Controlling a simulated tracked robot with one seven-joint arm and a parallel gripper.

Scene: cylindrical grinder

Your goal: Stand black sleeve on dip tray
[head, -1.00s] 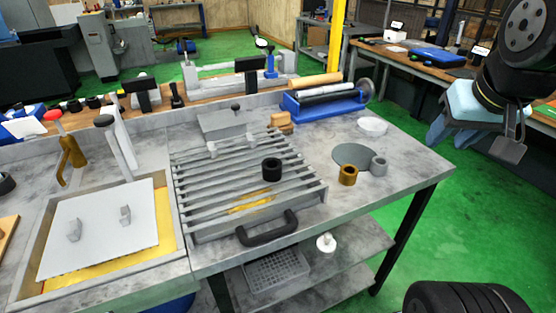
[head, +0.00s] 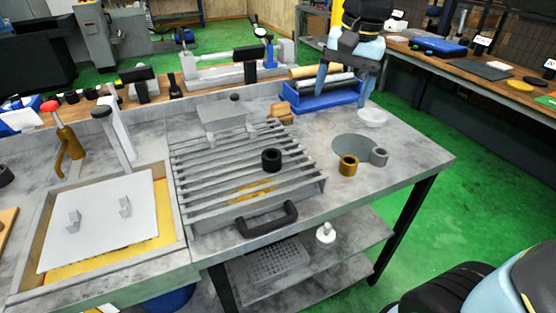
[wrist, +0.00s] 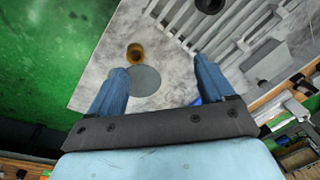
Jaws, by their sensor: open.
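The black sleeve (head: 271,160) stands upright on the slatted rack (head: 312,186) at the middle of the bench. It also shows at the top edge of the wrist view (wrist: 208,4). A basin with a gold rim (head: 167,218) and a pale plate with two grey grips (head: 100,222) is at the left; I cannot tell which part is named the dip tray. My gripper (head: 343,95) is open and empty, fingers pointing down, above the bench's far right part, behind and right of the sleeve. In the wrist view its fingers (wrist: 160,65) are wide apart.
A brown ring (head: 348,166) and grey ring (head: 379,157) stand by a grey disc (head: 352,146). A white dish (head: 372,118) and blue roller stand (head: 310,101) are at the back right. A black handle (head: 267,222) fronts the rack. Upright tools (head: 113,133) rise behind the basin.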

